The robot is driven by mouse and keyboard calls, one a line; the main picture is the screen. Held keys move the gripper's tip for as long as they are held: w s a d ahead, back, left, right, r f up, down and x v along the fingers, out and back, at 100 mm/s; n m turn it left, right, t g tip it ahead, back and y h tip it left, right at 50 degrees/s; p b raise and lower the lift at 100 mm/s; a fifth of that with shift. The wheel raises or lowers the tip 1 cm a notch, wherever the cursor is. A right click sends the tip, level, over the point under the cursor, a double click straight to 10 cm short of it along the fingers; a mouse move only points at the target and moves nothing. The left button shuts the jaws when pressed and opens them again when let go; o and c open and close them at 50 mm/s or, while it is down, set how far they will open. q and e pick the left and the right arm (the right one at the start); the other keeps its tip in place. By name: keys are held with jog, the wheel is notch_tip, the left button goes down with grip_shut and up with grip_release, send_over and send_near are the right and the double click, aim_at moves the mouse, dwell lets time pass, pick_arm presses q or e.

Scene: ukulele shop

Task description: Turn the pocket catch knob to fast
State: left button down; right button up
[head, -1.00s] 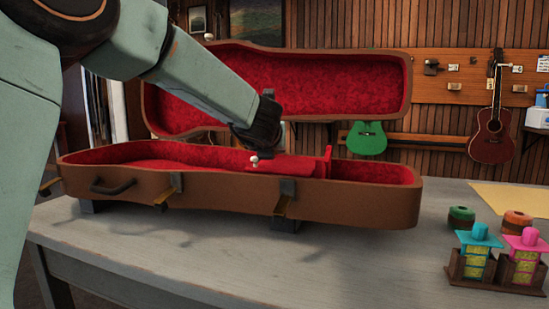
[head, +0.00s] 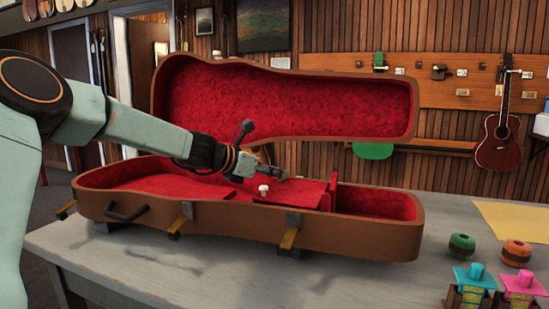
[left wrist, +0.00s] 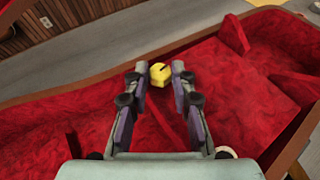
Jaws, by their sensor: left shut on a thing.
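The open brown ukulele case (head: 330,235) with red lining lies on the grey table. Inside it is a red pocket lid (head: 297,192) with a small white knob (head: 264,189) near its front edge. In the left wrist view a yellow knob (left wrist: 159,79) with a dark line on its top sits between my left fingertips, and I take it as the pocket catch knob. My left gripper (head: 284,175) reaches over the pocket from the left and is shut on the yellow knob. In the head view the gripper hides this knob. My right gripper is not in view.
The case's raised lid (head: 290,105) stands behind my left gripper. Open latches (head: 290,235) stick out at the case's front. Green (head: 461,245) and orange (head: 516,252) round pieces and small coloured holders (head: 470,290) stand at the right. The table's front middle is clear.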

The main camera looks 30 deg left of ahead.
pick_arm(q)
jog(key=shift+w+a+m+g+h+p, duration=0.15)
jog(key=shift+m+g+h+p, duration=0.45)
jog(key=shift+m+h+p, duration=1)
jog(key=shift+n, duration=0.3)
jog(key=c, duration=1.1)
grip_release()
jog(key=v, duration=0.7)
jog(key=shift+s+r, duration=0.2)
jog(key=shift+s, duration=0.05)
jog(key=shift+f, duration=0.15)
